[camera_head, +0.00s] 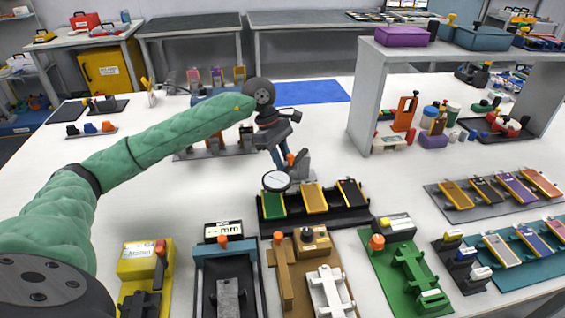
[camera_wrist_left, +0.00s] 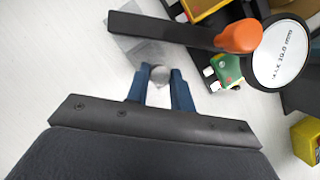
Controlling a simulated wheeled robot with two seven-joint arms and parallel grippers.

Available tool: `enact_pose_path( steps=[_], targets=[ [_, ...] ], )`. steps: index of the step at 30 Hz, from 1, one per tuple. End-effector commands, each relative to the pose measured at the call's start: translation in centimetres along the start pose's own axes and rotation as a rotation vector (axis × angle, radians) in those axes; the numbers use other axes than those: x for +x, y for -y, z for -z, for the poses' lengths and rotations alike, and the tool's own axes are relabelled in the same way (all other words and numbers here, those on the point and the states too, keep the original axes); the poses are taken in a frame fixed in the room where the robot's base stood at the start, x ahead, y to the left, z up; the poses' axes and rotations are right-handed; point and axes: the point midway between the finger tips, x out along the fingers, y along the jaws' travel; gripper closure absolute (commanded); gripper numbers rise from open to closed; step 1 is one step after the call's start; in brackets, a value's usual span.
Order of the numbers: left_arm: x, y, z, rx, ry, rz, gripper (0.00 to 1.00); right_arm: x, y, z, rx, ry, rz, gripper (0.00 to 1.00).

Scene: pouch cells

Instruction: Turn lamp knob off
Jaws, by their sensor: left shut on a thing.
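The lamp has a round white head (camera_head: 276,181) with a dark rim, an orange joint (camera_head: 291,159) and a grey base (camera_head: 301,166). In the left wrist view its head (camera_wrist_left: 279,52) carries printed text, and a black arm (camera_wrist_left: 165,28) runs to the orange joint (camera_wrist_left: 240,36). A round silver knob (camera_wrist_left: 160,74) sits between the blue fingertips of my left gripper (camera_wrist_left: 160,84), which is shut on it. In the head view the left gripper (camera_head: 281,152) points down beside the lamp, its fingertips partly hidden. My right gripper is in neither view.
A black rack (camera_head: 315,222) with several coloured pouch cells stands in front of the lamp. Several fixtures, including a green one (camera_head: 405,262), line the near edge. A grey shelf (camera_head: 370,95) rises at right.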

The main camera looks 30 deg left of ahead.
Motion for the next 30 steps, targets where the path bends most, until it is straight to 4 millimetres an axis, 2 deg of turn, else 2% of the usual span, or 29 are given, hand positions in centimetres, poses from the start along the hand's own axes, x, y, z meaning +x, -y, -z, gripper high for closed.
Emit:
enact_pose_path(
  steps=[9, 10, 11, 12, 22, 30],
  targets=[
    [-0.1, 0.0, 0.0, -0.006, 0.001, -0.004, 0.99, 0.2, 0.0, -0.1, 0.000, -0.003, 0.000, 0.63],
    [-0.1, 0.0, 0.0, -0.006, 0.001, -0.004, 0.75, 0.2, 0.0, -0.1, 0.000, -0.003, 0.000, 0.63],
    [-0.1, 0.0, 0.0, -0.006, 0.001, -0.004, 0.69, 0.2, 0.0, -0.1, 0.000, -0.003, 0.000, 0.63],
    [-0.1, 0.0, 0.0, -0.006, 0.001, -0.004, 0.68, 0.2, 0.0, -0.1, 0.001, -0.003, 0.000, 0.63],
    [-0.4, 0.0, 0.0, -0.005, 0.000, -0.003, 0.68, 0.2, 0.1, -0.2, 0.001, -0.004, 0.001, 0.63],
    [-4.0, -0.1, 0.0, -0.005, 0.000, -0.005, 0.68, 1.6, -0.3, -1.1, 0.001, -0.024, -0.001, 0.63]
  ],
)
